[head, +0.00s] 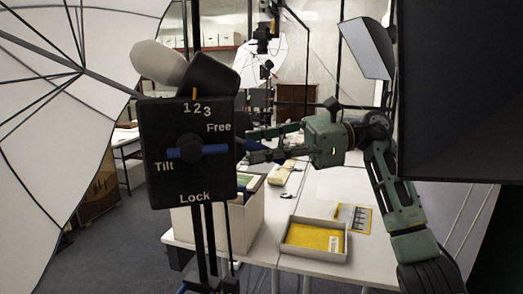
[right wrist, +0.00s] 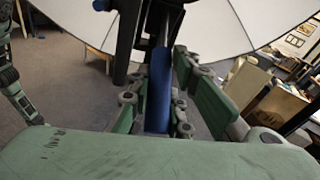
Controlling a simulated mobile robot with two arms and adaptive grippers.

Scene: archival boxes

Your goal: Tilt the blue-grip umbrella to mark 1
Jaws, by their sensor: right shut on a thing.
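The white umbrella (head: 50,110) spreads over the left of the head view; its canopy also shows in the right wrist view (right wrist: 235,25). The black tilt head (head: 160,188) carries marks 1, 2 and 3 and the words Free, Tilt and Lock. My right gripper (head: 250,143) reaches in from the right, behind the tilt head's edge. It is shut on the blue grip (right wrist: 158,92).
A table with an open box (head: 253,225) and a grey tray (head: 286,262) holding a yellow folder lies beyond and below the tilt head. A large dark panel (head: 458,90) blocks the right. The tilt head's stand (head: 210,235) drops to the floor.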

